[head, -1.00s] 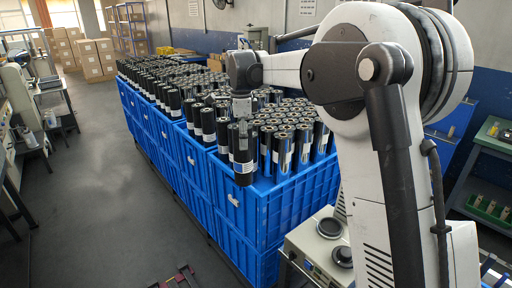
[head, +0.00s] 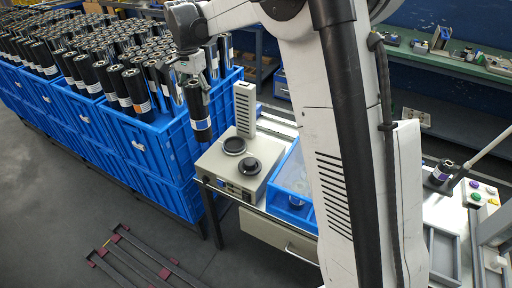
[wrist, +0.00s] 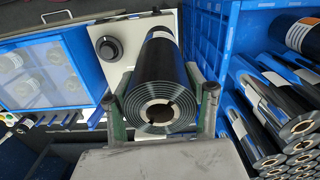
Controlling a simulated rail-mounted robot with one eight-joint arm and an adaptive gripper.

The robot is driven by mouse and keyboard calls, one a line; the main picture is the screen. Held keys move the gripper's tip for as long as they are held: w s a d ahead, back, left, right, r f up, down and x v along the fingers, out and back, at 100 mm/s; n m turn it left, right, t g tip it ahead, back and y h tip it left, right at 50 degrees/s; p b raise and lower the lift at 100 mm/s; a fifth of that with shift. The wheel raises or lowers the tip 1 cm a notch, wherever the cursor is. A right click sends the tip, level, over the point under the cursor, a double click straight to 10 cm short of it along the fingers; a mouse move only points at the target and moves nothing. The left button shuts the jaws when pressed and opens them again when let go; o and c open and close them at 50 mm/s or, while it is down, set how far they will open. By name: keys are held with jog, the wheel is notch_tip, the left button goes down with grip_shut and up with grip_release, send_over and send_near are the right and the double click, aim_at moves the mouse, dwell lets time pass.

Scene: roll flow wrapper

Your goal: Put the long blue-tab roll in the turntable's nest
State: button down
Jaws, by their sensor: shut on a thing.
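My gripper (head: 193,80) is shut on a long dark roll (head: 198,116), which hangs upright below it with a white and blue label band. In the wrist view the roll (wrist: 160,70) shows its end with a pale core between the two fingers of my gripper (wrist: 162,108). The roll is beside the near end of the blue crates, left of a beige bench unit (head: 262,158) with two round black parts on top. It is apart from that unit. I cannot tell for sure which part is the turntable's nest.
Blue crates (head: 160,150) full of upright dark rolls stand at left. A blue bin with a clear lid (head: 292,205) sits right of the beige unit. Coloured buttons (head: 476,196) are at far right. A dark red-cornered frame (head: 135,255) lies on the floor.

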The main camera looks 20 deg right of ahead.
jog(key=w+d+f+p, duration=0.2)
jog(key=w+d+f, duration=0.2)
jog(key=d+f, duration=0.7)
jog(key=shift+d+f+n, duration=0.3)
jog(key=shift+d+f, duration=0.05)
jog(key=shift+d, duration=0.2)
jog(key=shift+f, duration=0.15)
jog(key=c, duration=0.8)
grip_release()
